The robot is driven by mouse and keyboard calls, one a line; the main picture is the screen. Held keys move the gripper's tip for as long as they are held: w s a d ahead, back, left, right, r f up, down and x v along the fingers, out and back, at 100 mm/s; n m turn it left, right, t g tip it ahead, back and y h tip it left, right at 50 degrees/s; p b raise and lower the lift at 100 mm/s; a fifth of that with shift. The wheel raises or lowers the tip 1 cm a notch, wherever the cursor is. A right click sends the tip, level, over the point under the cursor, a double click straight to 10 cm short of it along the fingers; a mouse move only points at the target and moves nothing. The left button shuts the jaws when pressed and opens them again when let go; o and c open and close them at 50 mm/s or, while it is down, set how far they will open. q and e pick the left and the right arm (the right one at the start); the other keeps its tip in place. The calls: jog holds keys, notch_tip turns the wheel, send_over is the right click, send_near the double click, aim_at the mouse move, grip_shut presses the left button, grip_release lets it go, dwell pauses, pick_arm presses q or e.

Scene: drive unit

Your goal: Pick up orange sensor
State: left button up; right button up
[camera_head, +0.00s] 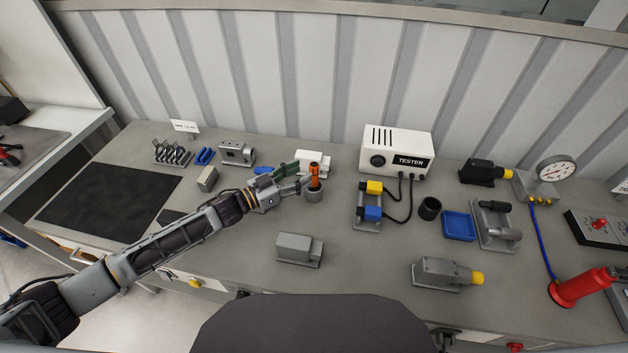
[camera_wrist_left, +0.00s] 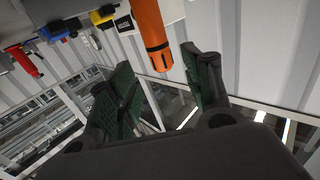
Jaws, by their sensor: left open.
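Whether a finger touches the sensor cannot be told. My right gripper is out of view.
A white tester box (camera_head: 398,152) stands behind and to the right. A small white block (camera_head: 312,160) and a blue part (camera_head: 264,170) lie close behind the gripper. A grey block (camera_head: 299,249) sits in front. Bench space between this block and the holder is clear.

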aim_at(314, 164)
pick_arm(q)
jog(key=shift+w+d, duration=0.2)
jog(key=shift+d, duration=0.1)
jog(key=shift+p+x, duration=0.45)
jog(key=shift+x, duration=2.1)
jog(key=shift+w, duration=0.15)
grip_shut()
